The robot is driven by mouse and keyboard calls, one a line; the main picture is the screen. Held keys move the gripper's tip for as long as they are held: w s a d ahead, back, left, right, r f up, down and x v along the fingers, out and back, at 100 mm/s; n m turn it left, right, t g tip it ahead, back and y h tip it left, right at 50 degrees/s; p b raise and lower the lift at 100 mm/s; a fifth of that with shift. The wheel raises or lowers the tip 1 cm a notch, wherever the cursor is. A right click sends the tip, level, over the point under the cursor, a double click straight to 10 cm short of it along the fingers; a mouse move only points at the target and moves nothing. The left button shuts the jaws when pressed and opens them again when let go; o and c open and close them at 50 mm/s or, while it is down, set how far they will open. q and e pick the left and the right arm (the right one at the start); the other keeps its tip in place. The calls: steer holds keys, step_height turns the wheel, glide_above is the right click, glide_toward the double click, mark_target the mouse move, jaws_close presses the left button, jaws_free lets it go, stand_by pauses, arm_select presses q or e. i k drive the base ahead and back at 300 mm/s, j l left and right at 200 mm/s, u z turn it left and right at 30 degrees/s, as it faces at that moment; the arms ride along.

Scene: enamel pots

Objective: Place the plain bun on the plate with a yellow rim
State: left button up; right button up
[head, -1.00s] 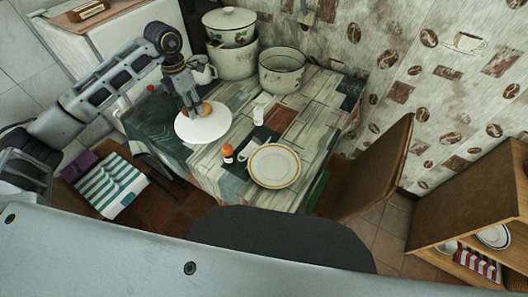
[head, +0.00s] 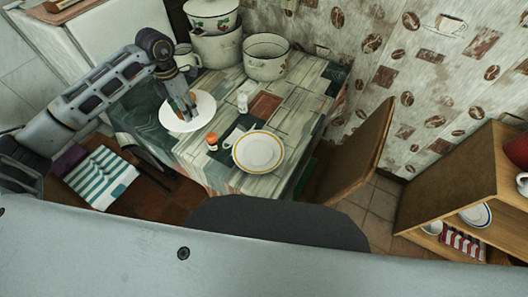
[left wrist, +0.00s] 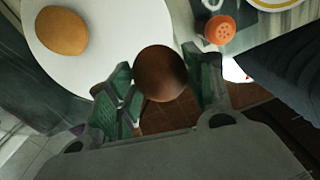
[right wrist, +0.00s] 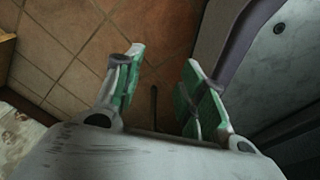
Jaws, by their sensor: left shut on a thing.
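My left gripper (head: 186,110) is shut on a smooth dark-brown bun (left wrist: 161,73), held between its green finger pads near the edge of the white plate. A second, lighter tan bun (left wrist: 61,31) lies on that white plate (left wrist: 100,55), which also shows in the head view (head: 205,112). The plate with a yellow rim (head: 258,150) stands on the table to the right and looks empty. Its edge shows at the top right of the left wrist view (left wrist: 285,4). My right gripper (right wrist: 160,75) is open and empty above the tiled floor.
An orange-topped shaker (head: 211,141) stands between the two plates, and a white shaker (head: 242,102) is behind it. Enamel pots (head: 265,58) stand at the back of the table (head: 215,180). A chair (head: 357,130) is at the right.

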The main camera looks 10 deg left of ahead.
mark_target(258, 153)
steer(key=l, duration=0.45)
steer(key=k+l, duration=0.15)
steer(key=l, duration=0.7)
steer(key=k, duration=0.05)
